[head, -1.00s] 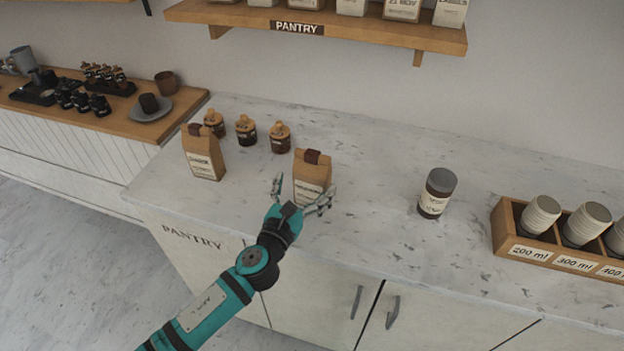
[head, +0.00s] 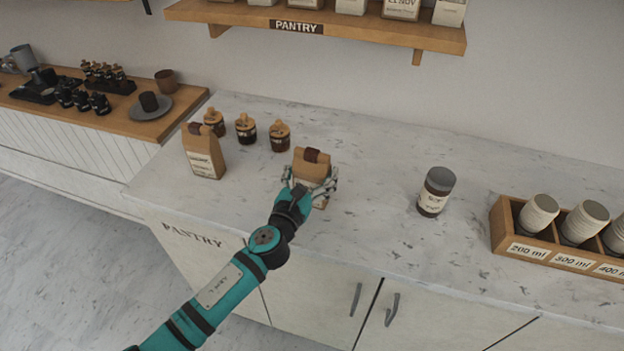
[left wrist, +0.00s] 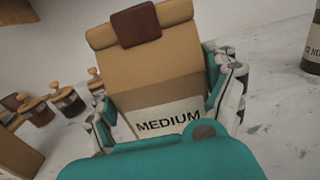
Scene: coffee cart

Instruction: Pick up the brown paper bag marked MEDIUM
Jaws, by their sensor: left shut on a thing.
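The brown paper bag marked MEDIUM (head: 311,165) stands upright on the marble counter, with a dark brown clip on its folded top. In the left wrist view the bag (left wrist: 150,75) fills the middle, and its white label reads MEDIUM. My left gripper (head: 311,186) is shut on the bag, one finger on each side of it. The fingers also show in the left wrist view (left wrist: 168,105). My right gripper is not in view.
Another brown paper bag (head: 203,153) stands to the left. Several small jars with wooden lids (head: 246,129) stand behind. A dark jar with a grey lid (head: 436,192) and a wooden cup box (head: 496,226) stand to the right. The counter (head: 380,170) between is clear. A shelf (head: 380,36) hangs above.

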